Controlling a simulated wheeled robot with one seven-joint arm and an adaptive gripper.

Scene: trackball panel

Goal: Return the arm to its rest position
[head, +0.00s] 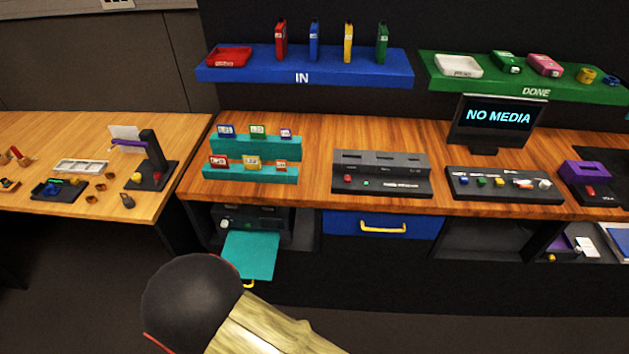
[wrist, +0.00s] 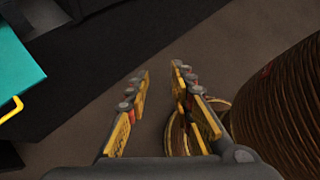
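My gripper (wrist: 160,75) shows in the wrist view with its two yellow fingers apart and nothing between them. It hangs over the dark floor. In the head view only my dark round joint and a tan arm link show at the bottom; the gripper's fingers are hidden there. A teal panel with a yellow handle (head: 250,254) juts out below the bench in the head view. Its edge also shows at the far left of the wrist view (wrist: 15,70), apart from my fingers.
The wooden bench (head: 330,200) carries teal racks (head: 250,172) of cartridges, a dark slotted console (head: 380,172), a button panel (head: 503,184) and a "NO MEDIA" screen (head: 498,120). A blue drawer (head: 382,226) is shut. A blue shelf (head: 305,69) and a green shelf (head: 530,80) hang above. The floor is clear.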

